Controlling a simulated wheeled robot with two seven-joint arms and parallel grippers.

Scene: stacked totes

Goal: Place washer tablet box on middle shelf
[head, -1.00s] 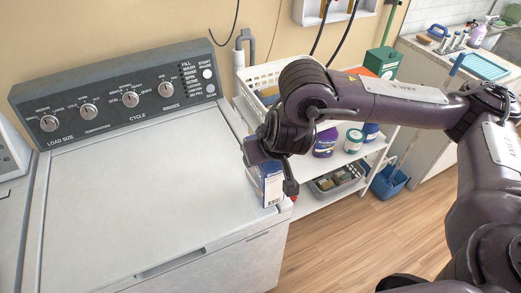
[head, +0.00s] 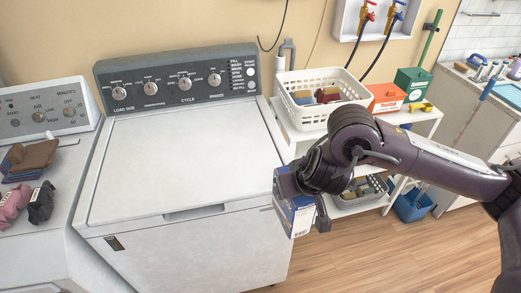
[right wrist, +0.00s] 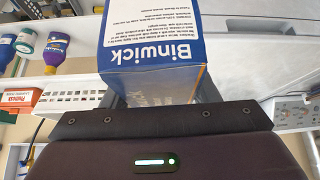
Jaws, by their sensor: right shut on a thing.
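The washer tablet box (head: 298,218) is blue and white. It hangs in my right gripper (head: 302,200) by the front right corner of the washing machine. The right wrist view shows the box (right wrist: 152,38) large, its "Binwick" lettering upside down, with the gripper (right wrist: 165,92) shut on it. The shelf unit (head: 305,135) is white and stands right of the washer. My right arm hides most of its middle shelf in the head view. A purple bottle (right wrist: 54,50) and a green-labelled jar (right wrist: 25,42) show below the top shelf in the inverted wrist view. My left gripper is out of view.
The top shelf holds a white basket (head: 290,105), an orange box (head: 385,97) and a green box (head: 413,84). A grey basket (head: 350,202) sits low down. A blue bucket (head: 412,207) stands on the floor. The washing machine lid (head: 185,150) is clear.

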